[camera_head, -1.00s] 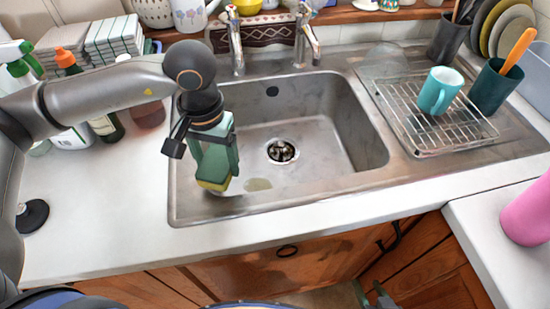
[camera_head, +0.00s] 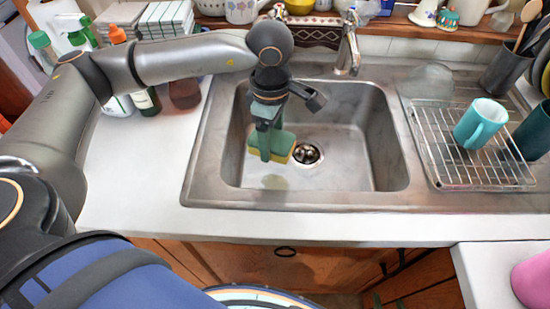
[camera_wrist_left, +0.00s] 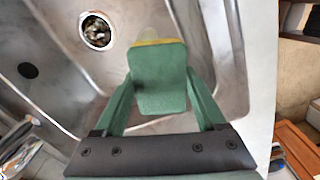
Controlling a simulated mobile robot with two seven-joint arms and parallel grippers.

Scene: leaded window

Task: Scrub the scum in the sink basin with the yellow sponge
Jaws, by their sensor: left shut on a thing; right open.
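My left gripper (camera_head: 268,146) is shut on the yellow sponge (camera_head: 284,155), which has a green top layer, and holds it inside the sink basin (camera_head: 345,165). In the left wrist view the sponge (camera_wrist_left: 160,82) sits between both green fingers, with its yellow layer at the far edge. The pale yellowish scum patch (camera_head: 274,182) lies on the basin floor, just below the sponge in the head view. It shows partly behind the sponge in the wrist view (camera_wrist_left: 153,34). I cannot tell whether the sponge touches the floor.
The drain (camera_head: 307,154) is right of the sponge. The tap (camera_head: 348,50) stands behind the basin. A wire rack (camera_head: 450,155) with a turquoise mug (camera_head: 480,123) is at the right. Bottles (camera_head: 146,100) stand at the left, and the front counter (camera_head: 330,226) is clear.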

